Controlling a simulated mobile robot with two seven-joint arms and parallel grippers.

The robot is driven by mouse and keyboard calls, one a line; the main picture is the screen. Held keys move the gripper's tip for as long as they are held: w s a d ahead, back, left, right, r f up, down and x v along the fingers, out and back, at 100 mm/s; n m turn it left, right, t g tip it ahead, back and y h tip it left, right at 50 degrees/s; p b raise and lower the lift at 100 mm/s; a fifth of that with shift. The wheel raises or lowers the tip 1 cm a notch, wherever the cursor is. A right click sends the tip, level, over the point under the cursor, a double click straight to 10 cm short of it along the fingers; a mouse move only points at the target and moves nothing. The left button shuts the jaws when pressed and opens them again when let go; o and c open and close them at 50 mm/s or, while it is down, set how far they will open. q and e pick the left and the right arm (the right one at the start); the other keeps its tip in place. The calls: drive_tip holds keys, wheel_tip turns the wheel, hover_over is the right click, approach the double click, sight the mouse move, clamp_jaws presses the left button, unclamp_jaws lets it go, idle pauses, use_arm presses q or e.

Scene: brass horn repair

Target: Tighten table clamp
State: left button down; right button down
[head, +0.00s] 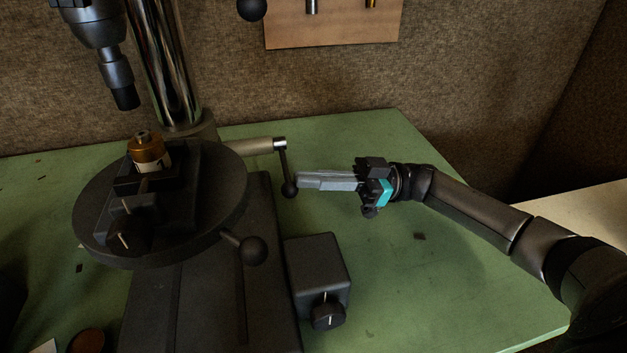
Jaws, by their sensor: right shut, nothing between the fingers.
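A drill press stands on the green table. Its round dark table (100,241) carries a vise (170,193) with a brass-coloured cylindrical part (147,150) in it. A crank handle with a black ball (289,189) hangs from a pale shaft (255,147) to the right of the column. A second lever with a black ball (252,250) sticks out below the round table's right edge. My right gripper (300,181) points left, its fingers shut and empty, with the tips close beside the crank's ball. I cannot tell whether they touch. My left gripper is not in view.
The chrome column (168,65) and the drill chuck (118,78) rise at the left. A dark box with a knob (328,312) sits right of the base. A wooden board (335,28) hangs on the back wall. The green table (440,290) is mostly clear at the right.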

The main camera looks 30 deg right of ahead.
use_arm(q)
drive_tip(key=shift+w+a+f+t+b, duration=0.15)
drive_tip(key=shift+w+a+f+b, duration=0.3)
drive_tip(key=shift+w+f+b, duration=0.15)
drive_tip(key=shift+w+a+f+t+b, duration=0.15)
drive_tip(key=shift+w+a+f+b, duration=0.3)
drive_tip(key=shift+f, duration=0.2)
use_arm(e)
drive_tip(key=f+n, duration=0.1)
drive_tip(key=n, duration=0.1)
drive_tip(key=shift+w+f+n+g, duration=0.2)
drive_tip(key=shift+f+n+g, duration=0.1)
drive_tip(key=shift+f+g, duration=0.1)
